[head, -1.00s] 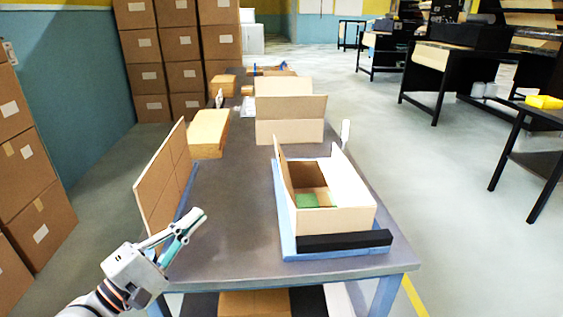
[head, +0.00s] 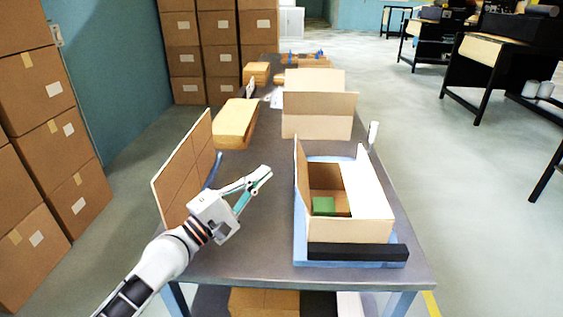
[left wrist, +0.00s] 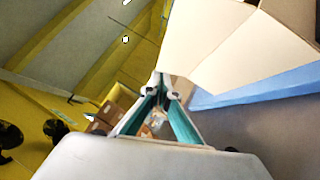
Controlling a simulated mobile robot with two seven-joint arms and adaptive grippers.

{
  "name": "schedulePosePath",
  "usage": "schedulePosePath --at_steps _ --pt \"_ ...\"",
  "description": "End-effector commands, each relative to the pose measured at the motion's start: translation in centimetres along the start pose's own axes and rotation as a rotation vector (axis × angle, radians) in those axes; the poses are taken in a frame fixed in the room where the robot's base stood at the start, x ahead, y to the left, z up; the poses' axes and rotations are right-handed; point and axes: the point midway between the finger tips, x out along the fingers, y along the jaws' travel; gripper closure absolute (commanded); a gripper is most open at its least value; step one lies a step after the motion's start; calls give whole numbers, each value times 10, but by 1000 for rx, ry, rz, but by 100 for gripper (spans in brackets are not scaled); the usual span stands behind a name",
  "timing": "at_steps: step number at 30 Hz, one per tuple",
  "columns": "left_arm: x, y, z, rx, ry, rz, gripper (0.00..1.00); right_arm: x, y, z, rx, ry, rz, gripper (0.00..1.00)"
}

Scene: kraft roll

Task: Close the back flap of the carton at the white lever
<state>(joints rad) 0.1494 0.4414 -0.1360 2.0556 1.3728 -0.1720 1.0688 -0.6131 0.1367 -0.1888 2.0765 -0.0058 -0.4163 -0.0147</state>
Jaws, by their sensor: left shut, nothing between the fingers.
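The open brown carton (head: 350,231) sits on a blue board (head: 302,250) at the right of the table. Its left flap (head: 302,168) stands up, and its right flap (head: 369,188) leans outward. A green block (head: 323,205) lies inside. The white lever (head: 373,133) stands upright behind the carton's far right corner. I cannot clearly make out the back flap. My left gripper (head: 266,173) is shut and empty, above the table left of the carton. In the left wrist view its fingertips (left wrist: 160,82) meet, with cardboard (left wrist: 235,50) at upper right. My right gripper is not in view.
A black bar (head: 357,252) lies along the carton's front. A cardboard panel (head: 185,167) stands at the table's left edge. Another carton (head: 318,124) and a long tan box (head: 236,123) stand farther back. The table (head: 250,235) is clear between my gripper and the carton.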

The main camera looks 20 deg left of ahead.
Motion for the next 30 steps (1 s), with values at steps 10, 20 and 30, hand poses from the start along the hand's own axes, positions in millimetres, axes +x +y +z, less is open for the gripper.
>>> schedulePosePath --at_steps 10,20,30 --pt "44 2 20 -2 -1 4 100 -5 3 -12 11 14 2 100" --pt "52 -1 28 0 0 -1 100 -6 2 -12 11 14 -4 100" --pt "53 -1 28 3 0 -3 100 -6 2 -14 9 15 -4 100"
